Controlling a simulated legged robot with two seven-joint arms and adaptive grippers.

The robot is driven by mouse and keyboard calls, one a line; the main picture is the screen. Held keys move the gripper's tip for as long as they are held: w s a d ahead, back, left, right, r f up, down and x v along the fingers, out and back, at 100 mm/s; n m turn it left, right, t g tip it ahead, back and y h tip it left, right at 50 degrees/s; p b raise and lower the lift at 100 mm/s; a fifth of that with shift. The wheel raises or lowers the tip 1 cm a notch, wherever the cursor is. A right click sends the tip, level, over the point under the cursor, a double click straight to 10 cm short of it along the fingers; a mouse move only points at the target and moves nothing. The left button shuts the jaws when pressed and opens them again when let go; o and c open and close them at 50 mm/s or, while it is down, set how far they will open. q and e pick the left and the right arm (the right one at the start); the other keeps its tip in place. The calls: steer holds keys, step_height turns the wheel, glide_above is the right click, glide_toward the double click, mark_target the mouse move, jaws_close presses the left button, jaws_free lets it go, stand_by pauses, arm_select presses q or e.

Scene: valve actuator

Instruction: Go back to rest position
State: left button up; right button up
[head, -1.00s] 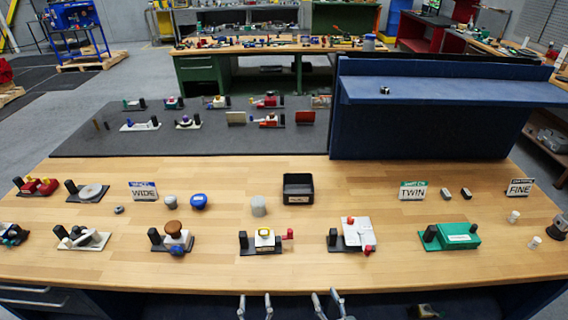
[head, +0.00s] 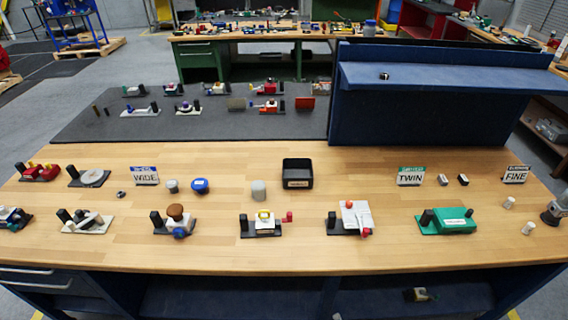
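Neither of my grippers shows in the head view now. The valve actuators stand along the front of the wooden workbench (head: 330,258). They include a unit with a brown knob (head: 175,212), a unit with a yellow-topped white block and red handle (head: 264,222), a white unit with a red part (head: 355,217) and a green unit (head: 452,220). A red unit (head: 40,172) and a unit with a grey disc (head: 90,178) stand at the left.
A black bin (head: 297,173) stands mid-bench. Signs read WIDE (head: 145,176), TWIN (head: 411,176) and FINE (head: 516,174). A blue raised shelf (head: 450,78) stands behind on the right. A dark mat (head: 200,125) with several units lies behind. The bench's front strip is clear.

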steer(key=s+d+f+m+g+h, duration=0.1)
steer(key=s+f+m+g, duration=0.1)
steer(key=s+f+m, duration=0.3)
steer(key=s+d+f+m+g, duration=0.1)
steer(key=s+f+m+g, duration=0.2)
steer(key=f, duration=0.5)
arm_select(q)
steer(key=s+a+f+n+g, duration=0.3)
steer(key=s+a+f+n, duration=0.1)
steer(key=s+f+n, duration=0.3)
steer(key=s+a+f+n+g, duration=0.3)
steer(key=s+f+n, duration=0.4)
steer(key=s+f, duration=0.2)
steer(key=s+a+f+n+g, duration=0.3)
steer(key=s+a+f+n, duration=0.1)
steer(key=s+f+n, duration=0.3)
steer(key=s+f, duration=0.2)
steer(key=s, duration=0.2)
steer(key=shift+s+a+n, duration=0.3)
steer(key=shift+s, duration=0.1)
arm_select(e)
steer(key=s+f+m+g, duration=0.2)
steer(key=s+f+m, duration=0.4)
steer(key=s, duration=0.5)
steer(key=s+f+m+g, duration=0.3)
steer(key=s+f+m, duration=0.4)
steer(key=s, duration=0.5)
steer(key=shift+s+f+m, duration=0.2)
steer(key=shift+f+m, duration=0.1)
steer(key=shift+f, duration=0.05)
